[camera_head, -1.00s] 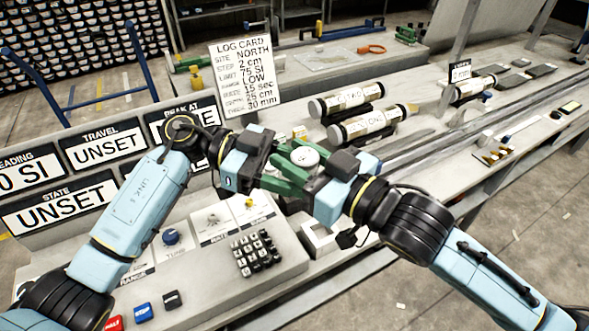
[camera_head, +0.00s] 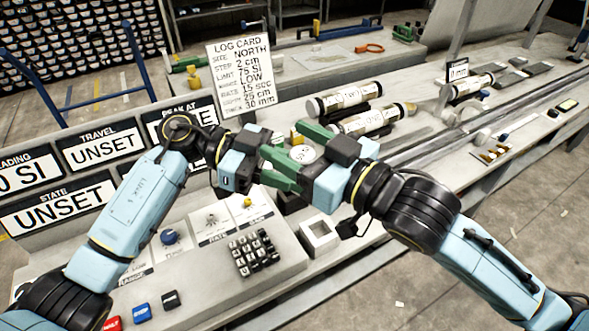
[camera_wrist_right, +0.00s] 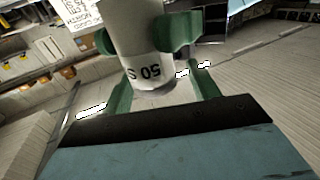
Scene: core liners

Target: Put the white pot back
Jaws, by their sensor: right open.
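The white pot (camera_head: 303,153) shows its round top between my two grippers, above the bench. In the right wrist view it is a white cylinder (camera_wrist_right: 148,68) marked "50 S", with its upper part cut off by the frame. My left gripper (camera_head: 280,150) comes in from the left; its green jaws seem to be shut on the pot, partly hidden. My right gripper (camera_head: 303,156) is open, with one green finger on each side of the pot. A small white square block with a square opening (camera_head: 320,234) stands on the bench below.
A keypad panel (camera_head: 254,252) lies under the arms. A log card (camera_head: 240,75) stands behind. White core cylinders (camera_head: 344,99) rest at the back right, beside long rails. UNSET displays (camera_head: 103,145) stand at left. The floor at right is mostly clear.

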